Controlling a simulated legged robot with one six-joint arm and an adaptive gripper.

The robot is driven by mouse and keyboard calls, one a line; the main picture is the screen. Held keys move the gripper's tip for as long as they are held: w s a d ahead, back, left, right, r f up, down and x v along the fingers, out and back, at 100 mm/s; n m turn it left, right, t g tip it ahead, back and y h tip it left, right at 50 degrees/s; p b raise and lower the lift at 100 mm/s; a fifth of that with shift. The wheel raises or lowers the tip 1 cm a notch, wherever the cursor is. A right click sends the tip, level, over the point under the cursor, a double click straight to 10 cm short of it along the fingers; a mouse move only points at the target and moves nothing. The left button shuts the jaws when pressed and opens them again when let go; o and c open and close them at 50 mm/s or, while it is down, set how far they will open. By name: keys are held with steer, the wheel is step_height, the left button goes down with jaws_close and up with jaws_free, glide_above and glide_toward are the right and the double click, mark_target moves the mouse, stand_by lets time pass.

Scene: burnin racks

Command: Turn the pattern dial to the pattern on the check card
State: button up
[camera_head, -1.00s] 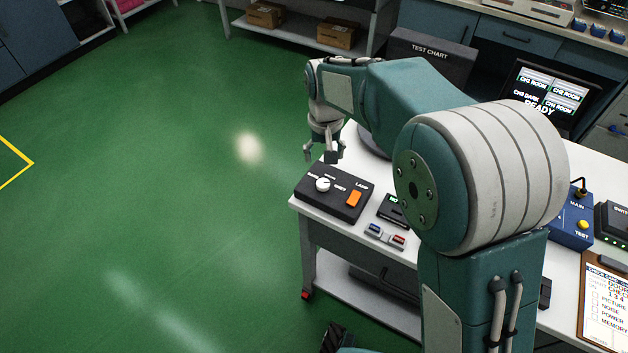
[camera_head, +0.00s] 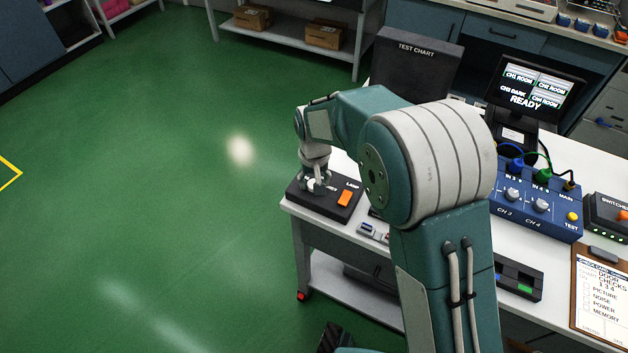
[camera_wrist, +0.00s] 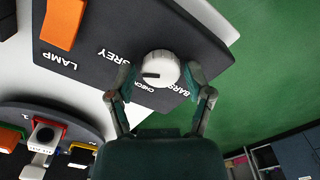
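The pattern dial (camera_wrist: 161,67) is a white round knob on a dark box (camera_wrist: 213,62), with GREY, CHECK and BARS printed around it. Its dark mark points left in the wrist view, toward the GREY and CHECK side; I cannot tell exactly which word it meets. My gripper (camera_wrist: 159,80) is open, one finger on each side of the dial, with small gaps showing. In the head view my gripper (camera_head: 317,186) is down over the box and partly hides the dial. The check card (camera_head: 600,300) lies on a clipboard at the right; its pattern line is too small to read.
An orange LAMP switch (camera_head: 345,198) is on the same box, beside the dial. A blue channel box (camera_head: 560,222) with knobs and cables stands to the right. A monitor (camera_head: 535,90) shows READY. A dark TEST CHART board (camera_head: 415,65) stands behind. Green floor lies left of the table.

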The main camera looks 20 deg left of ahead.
jaws_close()
steer(key=shift+n, duration=0.3)
steer(key=n, duration=0.5)
steer(key=shift+f+n, duration=0.1)
steer(key=shift+n, duration=0.2)
steer(key=n, duration=0.5)
steer(key=shift+s, duration=0.1)
steer(key=shift+n, duration=0.4)
steer(key=o, duration=0.6)
jaws_free()
steer(key=shift+f, duration=0.1)
steer(key=shift+a, duration=0.1)
